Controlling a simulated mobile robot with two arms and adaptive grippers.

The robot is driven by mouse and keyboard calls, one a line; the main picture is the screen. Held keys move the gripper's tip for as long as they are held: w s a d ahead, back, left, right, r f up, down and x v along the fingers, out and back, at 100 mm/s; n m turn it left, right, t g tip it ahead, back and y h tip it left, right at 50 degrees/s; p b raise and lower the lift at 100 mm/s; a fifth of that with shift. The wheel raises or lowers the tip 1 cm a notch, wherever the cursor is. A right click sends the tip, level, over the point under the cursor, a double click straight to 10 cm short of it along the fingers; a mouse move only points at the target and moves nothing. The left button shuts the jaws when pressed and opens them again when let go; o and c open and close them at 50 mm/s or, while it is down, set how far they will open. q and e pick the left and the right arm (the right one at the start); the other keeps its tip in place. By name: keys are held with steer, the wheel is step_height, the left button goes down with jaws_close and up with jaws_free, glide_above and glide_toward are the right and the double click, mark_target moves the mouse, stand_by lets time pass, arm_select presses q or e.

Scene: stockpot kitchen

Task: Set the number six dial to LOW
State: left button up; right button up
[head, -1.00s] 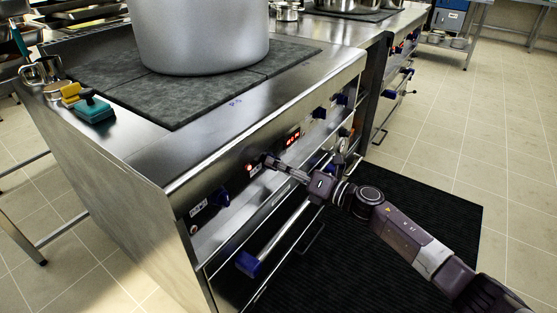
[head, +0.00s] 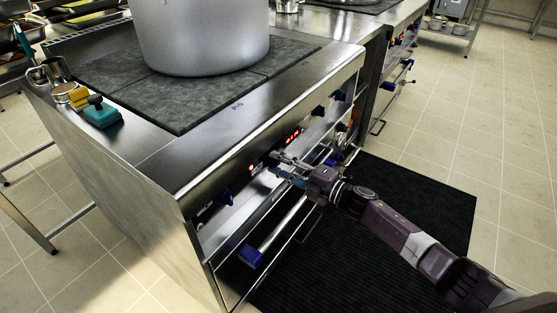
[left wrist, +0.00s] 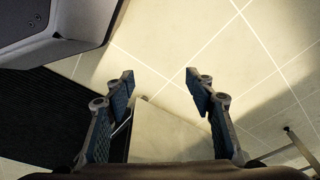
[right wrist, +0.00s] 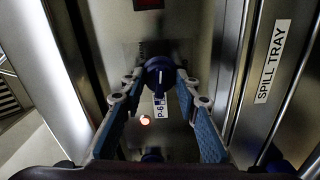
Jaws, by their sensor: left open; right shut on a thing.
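In the right wrist view a blue dial (right wrist: 158,72) with a white pointer line sits on the steel front panel, with a "P-6" tag (right wrist: 159,105) beside it. My right gripper (right wrist: 157,78) has one finger on each side of this dial and is shut on it. In the head view my right gripper (head: 281,163) is at the stove's front panel and hides the dial. The dial's position words are too dark to read. My left gripper (left wrist: 160,80) shows only in its wrist view, open and empty above the tiled floor.
A large grey pot (head: 200,35) stands on the stove top. Another blue dial (head: 224,197) is left of my right gripper, and a red display (head: 293,136) is right of it. A "SPILL TRAY" label (right wrist: 272,62) and an oven handle (head: 275,232) are close by.

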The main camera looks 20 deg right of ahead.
arm_select(q)
steer(key=shift+s+a+f+p, duration=0.1)
steer(key=shift+s+f+p, duration=0.05)
steer(key=shift+s+f, duration=0.4)
steer(key=shift+s+f+p, duration=0.2)
steer(key=shift+s+f, duration=0.1)
steer(key=shift+f, duration=0.45)
steer(key=shift+s+a+f+p, duration=0.1)
steer(key=shift+s+f+p, duration=0.05)
steer(key=shift+s+f, duration=0.4)
arm_select(e)
steer(key=shift+d+m, duration=0.1)
steer(key=shift+m, duration=1.1)
arm_select(q)
steer(key=shift+w+f, duration=0.1)
arm_select(e)
steer(key=o, duration=1.2)
steer(key=shift+c, duration=0.2)
arm_select(q)
steer(key=shift+d, duration=0.1)
arm_select(e)
steer(key=v, duration=1.2)
